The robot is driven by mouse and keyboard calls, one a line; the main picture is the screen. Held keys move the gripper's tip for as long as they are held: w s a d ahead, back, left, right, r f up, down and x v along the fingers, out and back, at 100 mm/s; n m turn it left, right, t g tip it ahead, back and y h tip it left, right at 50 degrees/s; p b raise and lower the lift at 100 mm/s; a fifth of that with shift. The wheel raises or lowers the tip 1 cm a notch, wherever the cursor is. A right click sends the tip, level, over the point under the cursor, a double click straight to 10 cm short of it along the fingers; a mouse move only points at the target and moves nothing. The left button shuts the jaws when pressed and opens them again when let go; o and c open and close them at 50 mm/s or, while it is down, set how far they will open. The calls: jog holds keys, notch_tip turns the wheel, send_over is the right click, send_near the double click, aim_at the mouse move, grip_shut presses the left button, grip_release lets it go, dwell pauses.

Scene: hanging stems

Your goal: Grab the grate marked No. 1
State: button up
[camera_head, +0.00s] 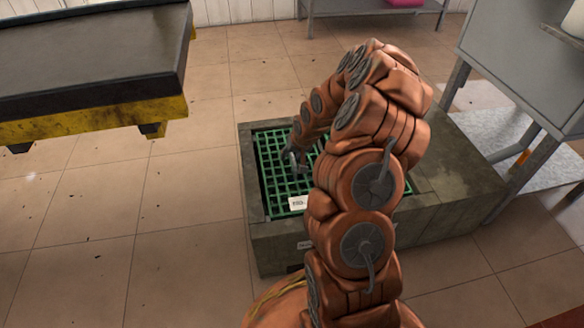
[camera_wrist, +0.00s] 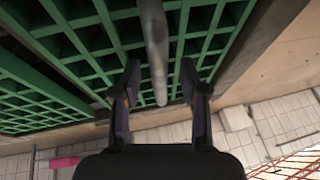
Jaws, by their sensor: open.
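A green grate (camera_head: 272,180) lies in the top of a grey block-like frame (camera_head: 450,185). A white tag (camera_head: 298,203) at its near edge starts with "NO."; its number is too small to read. My gripper (camera_head: 293,160) is over the grate, partly hidden by my arm, which also covers the grate's right side. In the wrist view, my gripper (camera_wrist: 159,85) is open, with a grey bar (camera_wrist: 154,45) running between its two fingers. The green grate (camera_wrist: 60,60) is behind the bar. Whether a finger touches the bar cannot be told.
A second pale label (camera_head: 305,245) is on the frame's front side. A dark-topped table with a yellow edge (camera_head: 90,118) stands at the left. A grey metal cabinet or stand (camera_head: 525,75) is at the right. Tiled floor (camera_head: 190,220) is clear left of the frame.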

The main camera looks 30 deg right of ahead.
jog(key=shift+f, duration=0.25)
dwell(0.4)
grip_shut()
dwell(0.6)
